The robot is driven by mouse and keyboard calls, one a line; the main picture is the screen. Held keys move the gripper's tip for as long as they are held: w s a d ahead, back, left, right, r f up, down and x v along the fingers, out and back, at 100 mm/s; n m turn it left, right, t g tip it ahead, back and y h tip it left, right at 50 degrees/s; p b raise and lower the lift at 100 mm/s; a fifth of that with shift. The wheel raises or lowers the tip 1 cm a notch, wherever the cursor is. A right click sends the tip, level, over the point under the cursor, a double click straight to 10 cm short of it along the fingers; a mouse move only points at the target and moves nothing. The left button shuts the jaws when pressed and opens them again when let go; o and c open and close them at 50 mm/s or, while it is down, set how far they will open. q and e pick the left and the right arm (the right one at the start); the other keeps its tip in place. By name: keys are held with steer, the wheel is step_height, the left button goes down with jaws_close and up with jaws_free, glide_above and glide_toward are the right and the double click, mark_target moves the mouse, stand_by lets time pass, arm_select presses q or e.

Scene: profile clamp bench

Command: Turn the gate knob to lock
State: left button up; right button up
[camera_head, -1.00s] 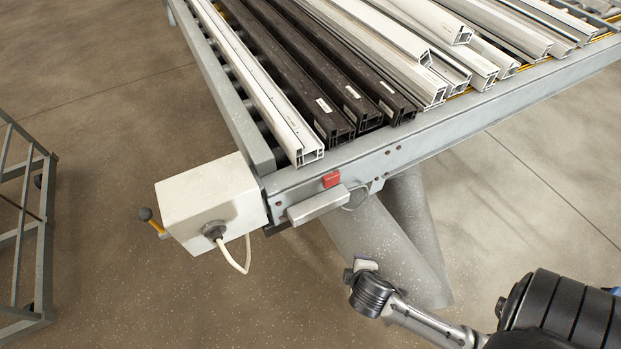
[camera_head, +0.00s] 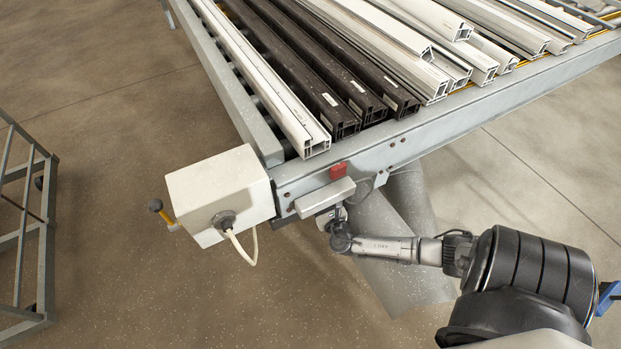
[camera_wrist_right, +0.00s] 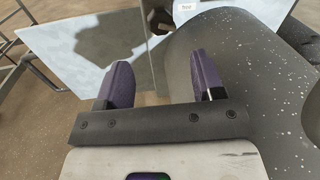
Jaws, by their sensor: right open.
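No part is plainly recognisable as the gate knob. A small red block (camera_head: 338,171) sits on the bench's front rail, above a light grey box-shaped housing (camera_head: 325,195). My right gripper (camera_head: 333,222) is just below this housing at the rail's left end, partly hidden by it and by my wrist. In the right wrist view, the two purple fingers (camera_wrist_right: 163,80) stand apart with nothing held between them. A dark part (camera_wrist_right: 160,14) shows beyond the fingertips, between large pale grey surfaces. My left gripper is not in view.
A white box (camera_head: 218,192) with a cable and a black ball-tipped yellow lever (camera_head: 156,206) is at the bench's left corner. White and black profiles (camera_head: 300,80) lie on the bench. A thick grey leg (camera_head: 390,275) stands below. A grey rack (camera_head: 22,230) is at far left.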

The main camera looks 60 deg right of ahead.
steer(key=b+x, duration=0.2)
steer(key=x, duration=0.8)
steer(key=shift+s, duration=0.1)
steer(key=c, duration=0.8)
